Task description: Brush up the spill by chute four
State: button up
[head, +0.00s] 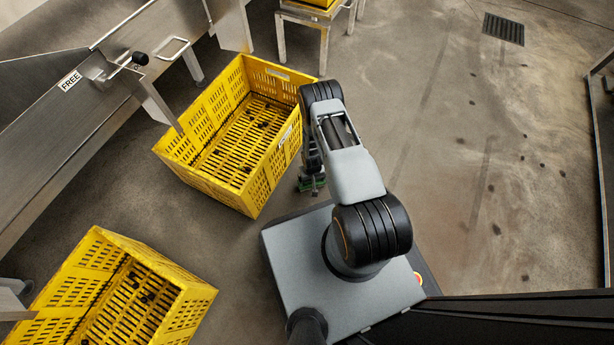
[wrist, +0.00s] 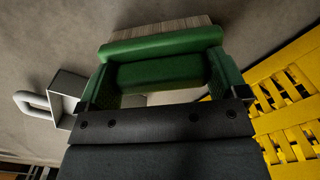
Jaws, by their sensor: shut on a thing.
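My gripper (head: 311,168) points down at the floor, just right of the nearer-middle yellow crate. It is shut on a green object that looks like a brush (wrist: 160,45), with a pale striped edge that may be bristles; its green also shows small in the head view (head: 318,184). The wrist view shows the dark gripper body (wrist: 165,125) below it. Several small dark spots (head: 497,229) are scattered on the floor at right; I cannot tell whether they are spilled pieces or stains. No chute number is readable.
A yellow crate (head: 172,152) with dark bits inside stands close left of my gripper. Another crate (head: 196,298) is at lower left. A steel chute (head: 60,115) labelled FREE runs along the left. A floor drain (head: 503,29) is at top right. The floor at right is open.

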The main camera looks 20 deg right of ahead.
aim_at(320, 183)
jog(key=shift+s+d+r+p, duration=0.1)
jog(key=shift+s+d+p, duration=0.75)
jog(key=shift+s+p, duration=0.1)
jog(key=shift+s+d+f+p, duration=0.25)
jog(key=shift+s+d+p, duration=0.2)
jog(key=shift+s, duration=0.05)
jog(key=shift+s+a+p, duration=0.35)
jog(key=shift+s+a, duration=0.4)
jog(key=shift+a, duration=0.05)
jog(key=shift+w+a+r+b, duration=0.1)
jog(key=shift+w+a+b, duration=0.35)
jog(key=shift+w+a, duration=0.25)
jog(key=shift+w+a+b, duration=0.45)
jog(key=shift+w+a, duration=0.05)
jog(key=shift+w, duration=0.3)
jog(key=shift+w+a+b, duration=0.55)
jog(key=shift+w+b, duration=0.15)
jog(key=shift+b, duration=0.35)
jog(key=shift+w+a+b, duration=0.4)
jog(key=shift+w+a, duration=0.3)
jog(key=shift+w, duration=0.05)
jog(key=shift+w+a+b, duration=0.55)
jog(key=shift+w+a, duration=0.05)
jog(key=shift+w, duration=0.05)
jog(key=shift+w+a+r, duration=0.1)
jog(key=shift+w+a, duration=0.5)
jog(key=shift+w, duration=0.05)
